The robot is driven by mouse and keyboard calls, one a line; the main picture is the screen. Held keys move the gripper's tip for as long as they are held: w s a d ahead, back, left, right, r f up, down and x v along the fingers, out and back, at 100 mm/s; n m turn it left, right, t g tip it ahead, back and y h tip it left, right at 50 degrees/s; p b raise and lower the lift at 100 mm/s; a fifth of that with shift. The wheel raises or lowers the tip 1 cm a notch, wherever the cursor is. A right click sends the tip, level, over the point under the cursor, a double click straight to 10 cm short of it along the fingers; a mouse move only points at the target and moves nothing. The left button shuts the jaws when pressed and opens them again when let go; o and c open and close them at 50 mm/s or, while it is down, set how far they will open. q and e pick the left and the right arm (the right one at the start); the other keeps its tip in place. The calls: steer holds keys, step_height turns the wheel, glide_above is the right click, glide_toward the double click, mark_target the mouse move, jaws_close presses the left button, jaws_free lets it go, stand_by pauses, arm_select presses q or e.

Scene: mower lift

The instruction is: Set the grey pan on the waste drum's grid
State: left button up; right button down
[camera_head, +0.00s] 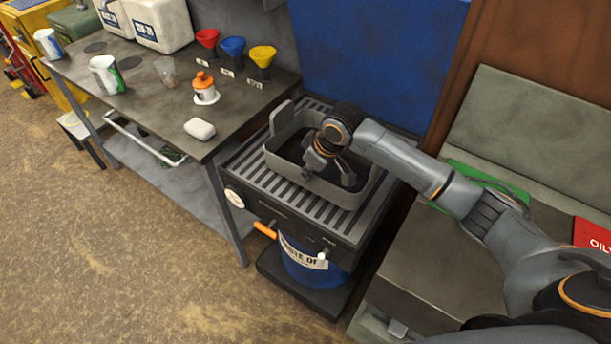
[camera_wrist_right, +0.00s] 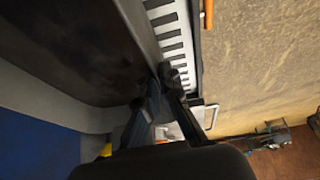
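The grey pan (camera_head: 340,195) is a deep open tray with a dark inside. It appears to sit on the slatted grid (camera_head: 257,180) on top of the waste drum (camera_head: 302,260). My right gripper (camera_head: 309,173) reaches in from the right, low at the pan's near wall. In the right wrist view, the fingers of my right gripper (camera_wrist_right: 163,80) close together at the pan's rim (camera_wrist_right: 132,32), with the dark inside on one side and the grid (camera_wrist_right: 170,30) on the other. The exact finger contact is partly hidden. My left gripper is not in view.
A workbench (camera_head: 150,100) at left carries red, blue and yellow funnels (camera_head: 232,47), a white-orange bottle (camera_head: 204,88), cups and canisters. An orange handle (camera_head: 265,230) sticks out at the drum stand's front. A grey cabinet (camera_head: 430,255) stands to the right. The floor at front left is clear.

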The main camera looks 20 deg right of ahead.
mark_target(305, 186)
steer(key=shift+w+a+f, duration=0.1)
steer(key=shift+w+f, duration=0.05)
steer(key=shift+w, duration=0.2)
steer(key=shift+w+f, duration=0.3)
steer(key=shift+f, duration=0.15)
step_height(305, 186, down, 2)
steer(key=shift+f+p, duration=0.1)
steer(key=shift+p, duration=0.6)
steer(key=shift+f, duration=0.25)
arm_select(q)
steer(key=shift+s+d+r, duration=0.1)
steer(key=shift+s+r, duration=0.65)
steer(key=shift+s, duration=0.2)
arm_select(e)
steer(key=shift+f, duration=0.15)
steer(key=shift+f, duration=0.1)
steer(key=c, duration=1.9)
jaws_free()
steer(key=shift+s+f, duration=0.1)
steer(key=shift+f, duration=0.05)
steer(key=o, duration=0.4)
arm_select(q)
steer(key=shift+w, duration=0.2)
arm_select(e)
steer(key=shift+s, duration=0.1)
